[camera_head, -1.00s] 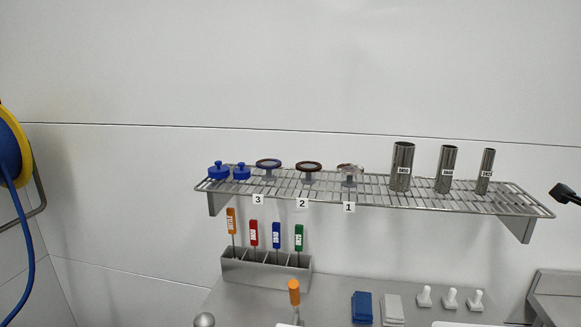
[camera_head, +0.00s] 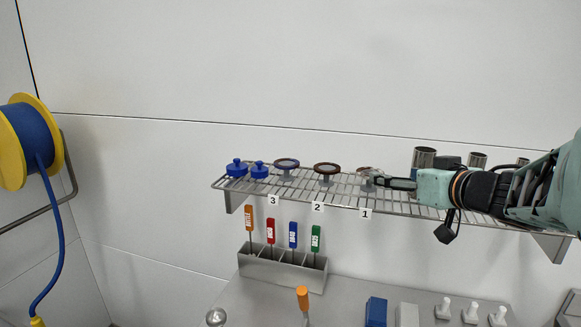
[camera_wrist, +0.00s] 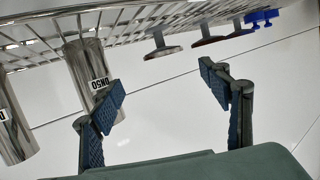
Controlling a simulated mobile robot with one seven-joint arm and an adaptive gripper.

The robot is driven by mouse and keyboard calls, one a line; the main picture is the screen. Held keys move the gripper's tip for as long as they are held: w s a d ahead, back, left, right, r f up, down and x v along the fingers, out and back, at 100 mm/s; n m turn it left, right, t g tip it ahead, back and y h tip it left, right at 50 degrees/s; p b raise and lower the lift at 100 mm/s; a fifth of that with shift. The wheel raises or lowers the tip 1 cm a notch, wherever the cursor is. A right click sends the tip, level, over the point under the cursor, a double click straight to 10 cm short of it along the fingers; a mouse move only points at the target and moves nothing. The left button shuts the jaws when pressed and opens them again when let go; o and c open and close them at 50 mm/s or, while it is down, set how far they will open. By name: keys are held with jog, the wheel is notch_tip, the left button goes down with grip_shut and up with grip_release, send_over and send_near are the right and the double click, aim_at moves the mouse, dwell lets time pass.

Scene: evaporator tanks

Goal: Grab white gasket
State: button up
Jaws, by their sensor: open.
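The pale, whitish gasket (camera_head: 366,171) sits on a small stand on the wire shelf, above label 1. In the wrist view its light disc and stand (camera_wrist: 163,50) show beyond the gap between my fingers. My gripper (camera_head: 384,182) reaches in from the right along the shelf, its tips just right of the gasket and partly covering its stand in the head view. In the wrist view my gripper (camera_wrist: 163,84) has its fingers spread wide, with nothing between the pads. I cannot tell whether a finger touches the stand.
The wire shelf (camera_head: 225,184) also holds a brown gasket (camera_head: 327,168) at label 2, a dark one (camera_head: 286,162) at label 3 and blue knobbed parts (camera_head: 237,168). A steel tube marked DN50 (camera_wrist: 82,65) stands close to my left-hand finger in the wrist view.

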aim_at(359, 173)
jog(key=shift+w+a+f, duration=0.1)
jog(key=shift+a+f, duration=0.1)
jog(key=shift+a, duration=0.2)
jog(key=x, duration=0.5)
jog(key=shift+a+f, duration=0.1)
jog(key=shift+x, duration=2.75)
jog(key=shift+w, duration=0.1)
jog(key=shift+c, duration=0.2)
jog(key=c, duration=0.8)
